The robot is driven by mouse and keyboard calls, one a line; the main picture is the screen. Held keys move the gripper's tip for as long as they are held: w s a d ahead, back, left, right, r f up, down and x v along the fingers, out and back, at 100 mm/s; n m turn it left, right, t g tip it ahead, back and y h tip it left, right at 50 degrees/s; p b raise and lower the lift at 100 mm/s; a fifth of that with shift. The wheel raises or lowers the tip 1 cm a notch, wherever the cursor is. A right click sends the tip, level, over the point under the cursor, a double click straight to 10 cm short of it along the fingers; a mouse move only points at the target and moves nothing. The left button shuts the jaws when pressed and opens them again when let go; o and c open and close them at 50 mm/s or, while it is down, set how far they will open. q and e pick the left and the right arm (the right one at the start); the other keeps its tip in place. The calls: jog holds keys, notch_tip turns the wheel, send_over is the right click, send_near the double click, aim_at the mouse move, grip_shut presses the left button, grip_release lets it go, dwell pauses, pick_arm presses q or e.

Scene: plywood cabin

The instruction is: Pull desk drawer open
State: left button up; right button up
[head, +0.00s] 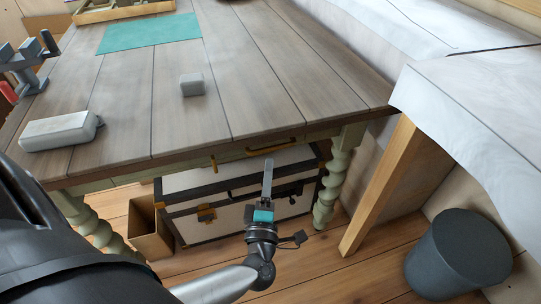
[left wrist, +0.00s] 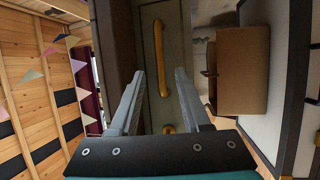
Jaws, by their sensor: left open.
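The wooden desk (head: 225,110) has a pale green front under its top, with a drawer front (left wrist: 165,85) bearing brass handles. One handle (head: 270,145) is at the right of the front and another (head: 213,163) is further left. In the left wrist view a long brass handle (left wrist: 159,58) shows beyond the fingertips, and a brass end (left wrist: 168,128) shows lower between the fingers. No drawer gap is visible. My left gripper (head: 267,166) is open and empty in front of the desk, just below the right handle; its fingers (left wrist: 160,72) are apart. Contact cannot be told. My right gripper is out of view.
A white trunk with dark edges (head: 185,181) and a brown box (head: 150,232) stand under the desk. A turned green leg (head: 335,175) is right of my gripper. A grey bin (head: 458,255) stands at lower right. A grey case (head: 60,131) and small block (head: 192,85) lie on the desk.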

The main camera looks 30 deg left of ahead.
pick_arm(q)
jog(key=b+x, duration=0.1)
jog(key=x, duration=0.5)
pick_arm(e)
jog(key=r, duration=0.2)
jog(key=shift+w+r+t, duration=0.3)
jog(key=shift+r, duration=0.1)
pick_arm(q)
jog(key=shift+c, duration=0.2)
grip_shut()
dwell(0.6)
